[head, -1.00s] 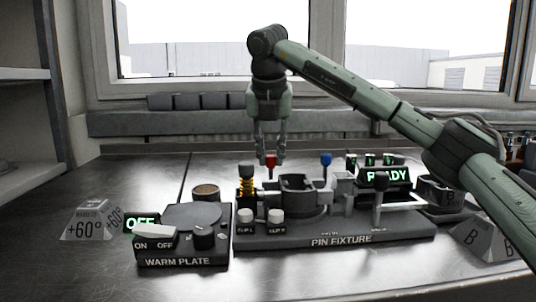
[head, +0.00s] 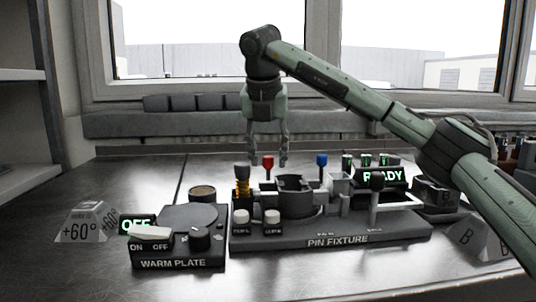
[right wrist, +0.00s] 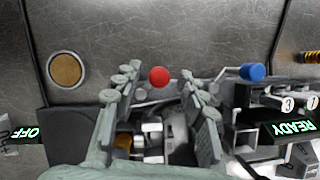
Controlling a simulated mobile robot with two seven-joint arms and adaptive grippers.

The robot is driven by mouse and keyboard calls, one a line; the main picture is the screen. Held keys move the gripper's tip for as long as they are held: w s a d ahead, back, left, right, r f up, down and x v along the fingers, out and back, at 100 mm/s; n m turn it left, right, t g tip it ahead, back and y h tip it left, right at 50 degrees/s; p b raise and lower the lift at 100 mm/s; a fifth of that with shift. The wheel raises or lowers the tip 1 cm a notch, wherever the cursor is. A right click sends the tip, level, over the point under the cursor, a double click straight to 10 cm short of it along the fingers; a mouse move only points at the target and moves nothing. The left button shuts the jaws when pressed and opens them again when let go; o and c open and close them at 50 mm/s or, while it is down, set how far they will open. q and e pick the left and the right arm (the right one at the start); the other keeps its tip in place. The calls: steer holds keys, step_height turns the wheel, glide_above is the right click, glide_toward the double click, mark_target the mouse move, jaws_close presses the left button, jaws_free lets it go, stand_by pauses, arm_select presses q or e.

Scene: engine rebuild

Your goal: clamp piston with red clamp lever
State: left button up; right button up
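The red clamp lever (head: 267,161) stands upright at the back of the pin fixture (head: 330,238), left of the blue lever (head: 321,160). My right gripper (head: 268,163) points down with its fingers apart, and the red knob appears between the fingertips. In the right wrist view the red knob (right wrist: 159,77) also lies between the two open fingers (right wrist: 160,84), with visible gaps to both. A dark round holder (head: 295,195) sits mid-fixture; I cannot tell whether a piston is inside it. My left gripper is not in view.
The warm plate (head: 180,264) stands left of the fixture, with an OFF sign (head: 137,224) and a round tin (head: 202,193). A READY sign (head: 382,177) is on the fixture's right. A +60° marker (head: 82,230) stands far left. The front bench is clear.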

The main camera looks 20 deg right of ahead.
steer(key=v, duration=1.2)
stand_by(0.3)
